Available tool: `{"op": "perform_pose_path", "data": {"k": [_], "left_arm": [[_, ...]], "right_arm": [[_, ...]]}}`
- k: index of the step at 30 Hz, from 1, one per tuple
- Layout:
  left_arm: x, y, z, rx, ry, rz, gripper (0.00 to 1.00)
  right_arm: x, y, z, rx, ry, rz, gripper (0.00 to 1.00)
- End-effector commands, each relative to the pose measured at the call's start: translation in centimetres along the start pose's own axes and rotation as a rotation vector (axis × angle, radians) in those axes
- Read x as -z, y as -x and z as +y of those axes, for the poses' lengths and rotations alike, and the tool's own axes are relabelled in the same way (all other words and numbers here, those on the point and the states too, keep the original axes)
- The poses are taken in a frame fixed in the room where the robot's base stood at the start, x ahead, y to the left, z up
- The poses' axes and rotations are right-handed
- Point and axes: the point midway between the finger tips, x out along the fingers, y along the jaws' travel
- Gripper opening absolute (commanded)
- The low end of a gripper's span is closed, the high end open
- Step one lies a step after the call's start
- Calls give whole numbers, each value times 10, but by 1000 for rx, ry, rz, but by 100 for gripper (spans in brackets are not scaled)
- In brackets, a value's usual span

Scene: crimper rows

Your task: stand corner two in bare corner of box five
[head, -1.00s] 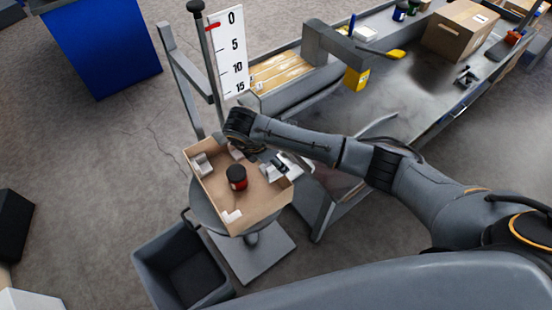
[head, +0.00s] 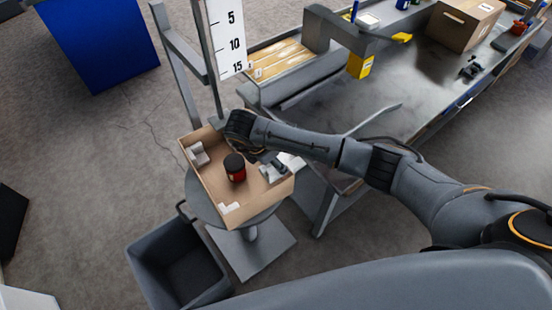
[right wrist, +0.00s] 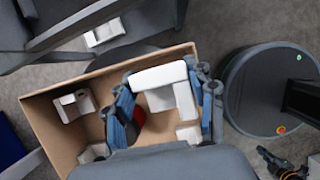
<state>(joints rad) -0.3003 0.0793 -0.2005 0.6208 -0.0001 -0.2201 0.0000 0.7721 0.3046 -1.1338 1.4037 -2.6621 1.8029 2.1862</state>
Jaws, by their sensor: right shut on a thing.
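The open cardboard box (head: 258,213) stands on a round grey stand. White corner pieces sit in its left corner (head: 197,153) and its front corner (head: 230,208). A dark jar with a red band (head: 235,168) stands in the middle. My right gripper (head: 274,164) is over the box's right side, pointing down into it. In the right wrist view my right gripper (right wrist: 164,108) is shut on a white L-shaped corner piece (right wrist: 182,92), close to the box wall. Another white piece (right wrist: 189,133) shows beside it. The far corner is hidden by my wrist. My left gripper is not in view.
A grey bin (head: 180,265) stands on the floor in front of the stand. A post with a numbered scale (head: 228,42) rises behind the box. A grey workbench (head: 400,95) with a closed carton (head: 465,25) lies at the right.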

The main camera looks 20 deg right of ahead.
Motion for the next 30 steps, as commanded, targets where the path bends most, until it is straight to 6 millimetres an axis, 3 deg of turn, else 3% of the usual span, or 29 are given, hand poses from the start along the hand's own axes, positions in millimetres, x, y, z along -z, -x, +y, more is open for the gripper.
{"op": "perform_pose_path", "data": {"k": [30], "left_arm": [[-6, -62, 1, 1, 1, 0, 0]], "right_arm": [[30, -70, -1, 3, 1, -1, 46]]}}
